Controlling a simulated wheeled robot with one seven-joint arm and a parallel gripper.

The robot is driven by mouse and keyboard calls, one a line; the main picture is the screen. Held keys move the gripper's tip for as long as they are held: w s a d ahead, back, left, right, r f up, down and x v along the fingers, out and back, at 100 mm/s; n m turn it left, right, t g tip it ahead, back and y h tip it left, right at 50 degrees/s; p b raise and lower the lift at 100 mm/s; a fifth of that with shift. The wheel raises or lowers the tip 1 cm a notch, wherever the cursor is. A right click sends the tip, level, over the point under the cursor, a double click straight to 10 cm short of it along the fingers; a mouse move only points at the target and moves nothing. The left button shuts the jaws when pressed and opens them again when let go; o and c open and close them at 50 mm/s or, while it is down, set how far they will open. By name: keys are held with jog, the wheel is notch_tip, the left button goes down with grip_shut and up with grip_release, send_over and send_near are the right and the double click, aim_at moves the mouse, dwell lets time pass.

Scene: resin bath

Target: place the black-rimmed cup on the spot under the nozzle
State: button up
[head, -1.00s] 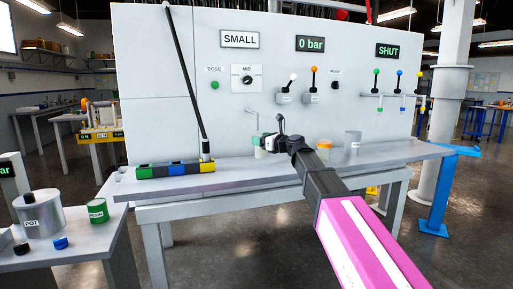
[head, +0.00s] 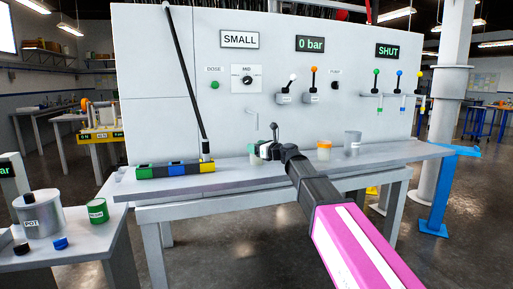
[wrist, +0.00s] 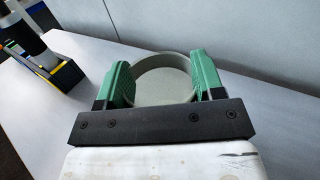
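My gripper (head: 256,149) is at the bench below the bent nozzle (head: 251,113). In the wrist view, its two green fingers (wrist: 164,82) stand on either side of a round grey-beige cup (wrist: 165,82) and appear to touch it. The cup is upright and looks empty. No black rim shows on it from here. In the head view the cup is small and mostly hidden by my gripper. I cannot tell whether its base touches the bench, and the spot under it is hidden.
An orange-rimmed cup (head: 324,152) and a grey cup (head: 352,141) stand on the bench to the right. A black, green, blue and yellow rack (head: 176,170) is at the left. The panel (head: 160,85) rises close behind. A side table holds a pot (head: 38,214) and green can (head: 97,211).

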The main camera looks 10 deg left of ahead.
jog(key=o, duration=0.4)
jog(key=shift+r, duration=0.1)
jog(key=v, duration=1.2)
jog(key=shift+r, duration=0.1)
